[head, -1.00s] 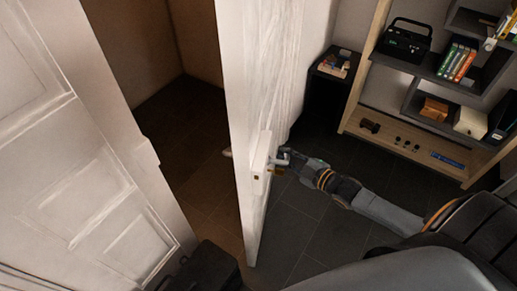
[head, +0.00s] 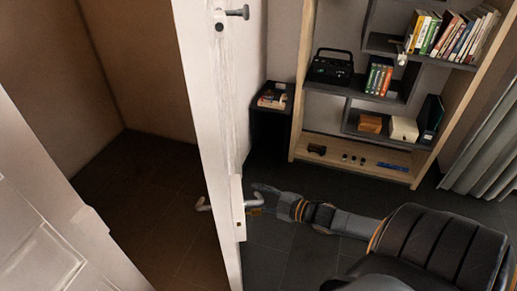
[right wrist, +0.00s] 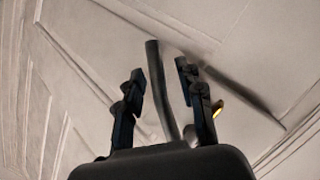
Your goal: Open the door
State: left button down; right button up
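The white door (head: 205,120) stands open in the head view, its narrow edge facing me and a dark opening to its left. A metal lever handle (head: 256,203) sits on a white plate (head: 238,208) on the door's right face; another lever (head: 203,204) shows on the other side. My right gripper (head: 262,190) is at the right-hand handle. In the right wrist view its two dark fingers (right wrist: 160,68) are apart, with the handle bar (right wrist: 168,100) running between them. I cannot tell whether they touch it. My left gripper is not in view.
A white panelled surface (head: 40,240) is at lower left. Beyond the door are a small black side table (head: 271,120) and a wooden shelf unit (head: 300,80) with books and boxes. Curtains (head: 488,150) hang at right. Dark tiled floor (head: 270,250) lies clear beside the door.

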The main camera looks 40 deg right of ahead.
jog(key=v, duration=1.2)
